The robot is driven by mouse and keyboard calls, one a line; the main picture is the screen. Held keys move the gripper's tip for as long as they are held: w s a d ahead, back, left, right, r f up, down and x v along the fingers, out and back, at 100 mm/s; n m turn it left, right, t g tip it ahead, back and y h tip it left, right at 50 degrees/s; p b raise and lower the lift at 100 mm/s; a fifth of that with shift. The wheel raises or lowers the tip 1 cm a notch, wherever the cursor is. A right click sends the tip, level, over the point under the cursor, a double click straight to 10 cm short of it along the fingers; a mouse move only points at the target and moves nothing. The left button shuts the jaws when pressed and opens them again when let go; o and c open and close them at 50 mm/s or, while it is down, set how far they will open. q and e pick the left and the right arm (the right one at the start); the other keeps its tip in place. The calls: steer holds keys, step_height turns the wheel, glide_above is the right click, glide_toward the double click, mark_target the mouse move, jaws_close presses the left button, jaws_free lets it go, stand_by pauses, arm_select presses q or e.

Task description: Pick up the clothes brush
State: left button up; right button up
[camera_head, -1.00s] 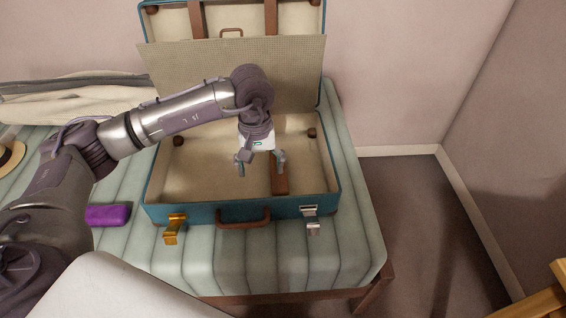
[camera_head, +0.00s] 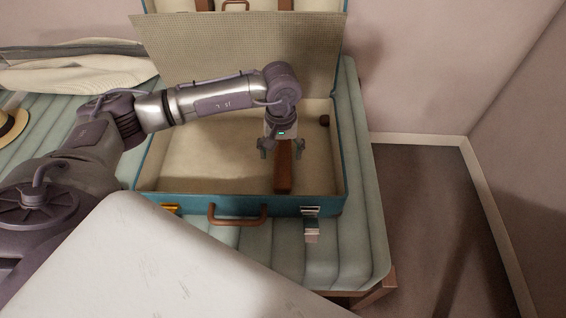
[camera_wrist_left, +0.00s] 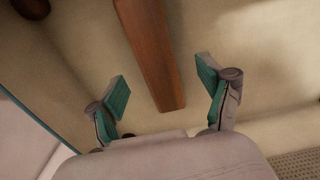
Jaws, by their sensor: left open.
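The clothes brush looks like a long brown wooden bar (camera_head: 284,172) lying in the open teal suitcase (camera_head: 240,203), towards the right of its cream-lined base. In the left wrist view its wooden body (camera_wrist_left: 150,45) runs from the top edge down to between the finger pads. My left gripper (camera_head: 280,150) is open and empty, pointing down over the brush, with one finger on each side. In the left wrist view the gripper (camera_wrist_left: 163,88) shows its two green pads well apart, with the brush's end between them. Part of the brush is hidden under the gripper. My right gripper is not in view.
The suitcase's walls surround the brush; its raised lid panel (camera_head: 240,50) stands behind. A brown handle (camera_head: 238,215) and a silver latch (camera_head: 311,222) are at the front. A straw hat (camera_head: 12,128) and pale cloth (camera_head: 80,70) lie left on the striped bench (camera_head: 362,200).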

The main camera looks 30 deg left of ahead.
mark_target(282, 161)
arm_select(q)
steer(key=shift+f, duration=0.25)
steer(key=f, duration=0.5)
steer(key=shift+w+d, duration=0.15)
steer(key=shift+w, duration=0.05)
steer(key=c, duration=1.3)
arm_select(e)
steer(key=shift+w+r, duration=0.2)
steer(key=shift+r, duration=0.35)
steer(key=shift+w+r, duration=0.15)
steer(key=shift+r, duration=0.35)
